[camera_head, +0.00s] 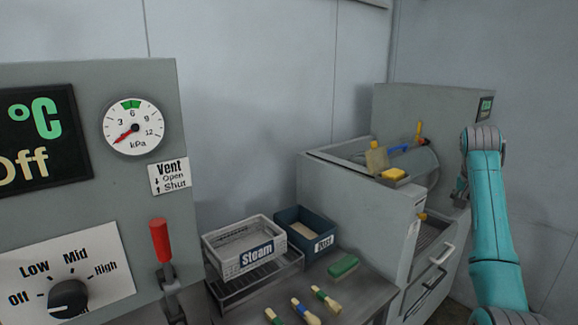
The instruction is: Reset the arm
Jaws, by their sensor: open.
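My teal arm rises along the right side of the camera_head view, bending at a grey joint near the top. My gripper (460,190) is the small dark grey part hanging below that joint, partly hidden behind the arm. It is in front of the right end of the grey machine (352,205). The fingers are too small to make out clearly, and I see nothing held in them.
A control panel (150,85) with a dial, knob and red lever (160,240) fills the left. A "Steam" basket (225,262), a dark blue bin (322,240), a green block (343,266) and wooden pieces (305,312) occupy the bench. Yellow-handled tools (377,160) lie on the machine.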

